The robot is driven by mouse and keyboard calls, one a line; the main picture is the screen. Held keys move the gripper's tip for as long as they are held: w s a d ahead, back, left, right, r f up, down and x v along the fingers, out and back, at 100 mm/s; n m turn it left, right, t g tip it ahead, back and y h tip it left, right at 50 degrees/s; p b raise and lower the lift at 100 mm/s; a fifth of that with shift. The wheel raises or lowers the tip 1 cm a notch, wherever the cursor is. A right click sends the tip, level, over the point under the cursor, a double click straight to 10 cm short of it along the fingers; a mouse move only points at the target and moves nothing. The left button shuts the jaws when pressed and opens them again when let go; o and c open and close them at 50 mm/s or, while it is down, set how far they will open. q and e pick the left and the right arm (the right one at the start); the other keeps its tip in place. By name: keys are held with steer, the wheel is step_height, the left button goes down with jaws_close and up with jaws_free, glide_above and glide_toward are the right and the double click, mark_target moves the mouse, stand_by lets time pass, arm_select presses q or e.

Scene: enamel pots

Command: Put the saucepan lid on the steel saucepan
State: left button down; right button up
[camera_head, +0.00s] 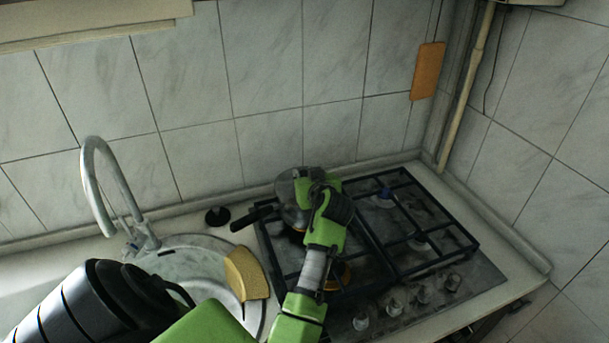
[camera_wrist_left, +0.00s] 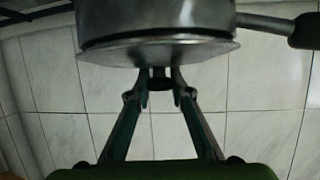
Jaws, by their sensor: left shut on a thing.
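The steel saucepan (camera_head: 293,217) stands on the back left of the hob, its black handle pointing left. In the wrist view the saucepan (camera_wrist_left: 155,18) fills the top of the picture. The saucepan lid (camera_wrist_left: 160,53) is a flat grey disc against its rim, slightly wider than the pan. I cannot tell whether it sits fully flat. My left gripper (camera_wrist_left: 160,80) is shut on the lid's dark knob. In the head view my left gripper (camera_head: 325,197) covers part of the saucepan and lid. My right gripper is not in view.
Black grates (camera_head: 408,240) cover the hob, with knobs along its front. A sink with a curved tap (camera_head: 97,165) lies left, with a yellowish-brown piece (camera_head: 246,274) at its edge. A small black object (camera_head: 217,216) stands between tap and hob. Tiled walls close the back and right.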

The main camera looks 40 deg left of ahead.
mark_target(304, 173)
arm_select(q)
steer(key=shift+f, duration=0.25)
steer(key=c, duration=1.8)
jaws_free()
steer(key=shift+s, duration=0.1)
steer(key=shift+o, duration=0.2)
step_height(304, 173, up, 10)
steer(key=shift+r, duration=0.15)
